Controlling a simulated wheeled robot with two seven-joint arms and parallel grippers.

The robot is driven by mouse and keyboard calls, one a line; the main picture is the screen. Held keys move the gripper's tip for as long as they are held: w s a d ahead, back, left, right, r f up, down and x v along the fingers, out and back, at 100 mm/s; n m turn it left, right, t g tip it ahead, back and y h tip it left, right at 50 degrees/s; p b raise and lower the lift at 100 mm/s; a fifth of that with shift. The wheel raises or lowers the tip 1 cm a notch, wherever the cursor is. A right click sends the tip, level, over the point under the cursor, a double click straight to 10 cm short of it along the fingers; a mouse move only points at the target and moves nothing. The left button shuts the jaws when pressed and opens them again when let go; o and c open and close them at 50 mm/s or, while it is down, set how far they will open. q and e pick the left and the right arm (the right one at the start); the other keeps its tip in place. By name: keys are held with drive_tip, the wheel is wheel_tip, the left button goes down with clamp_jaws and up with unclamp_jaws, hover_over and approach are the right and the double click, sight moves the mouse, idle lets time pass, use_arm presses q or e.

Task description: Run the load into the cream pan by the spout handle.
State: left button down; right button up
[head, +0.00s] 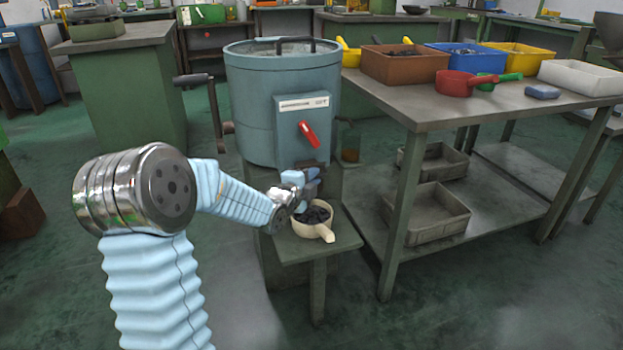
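The cream pan (310,229) sits on a small green stand below the spout of the blue-grey drum machine (262,120). Dark pieces (318,213) lie in the pan, and its short handle points toward the front right. My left gripper (306,186) is at the spout, just above and behind the pan. The spout handle is hidden behind the gripper or too small to make out, and I cannot tell whether the fingers are closed on it. A red lever (308,134) is on the machine's front box. My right gripper is not in view.
A workbench (440,106) on the right holds brown, blue, yellow and white bins, a red scoop (466,84) and a green scoop. Grey trays (428,212) lie on its lower shelf. A crank arm (194,80) sticks out left of the drum. The front floor is clear.

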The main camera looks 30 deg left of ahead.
use_arm(q)
drive_tip(key=w+a, duration=0.1)
drive_tip(key=w+a+b, duration=0.1)
drive_tip(key=shift+w+a+f, duration=0.1)
drive_tip(key=shift+a+f, duration=0.05)
drive_tip(key=shift+a, duration=0.15)
drive_tip(key=shift+w+a+b, duration=0.15)
drive_tip(key=shift+a+b, duration=0.1)
drive_tip(key=shift+b, duration=0.05)
drive_tip(key=shift+r, duration=0.35)
drive_tip(key=c, duration=1.4)
unclamp_jaws()
drive_tip(key=shift+w+a+f, duration=0.1)
drive_tip(key=shift+f, duration=0.05)
drive_tip(key=shift+c, duration=0.2)
drive_tip(key=s+d+r, duration=0.1)
drive_tip(key=s+r, duration=0.1)
drive_tip(key=s, duration=1.1)
drive_tip(key=shift+s, duration=0.3)
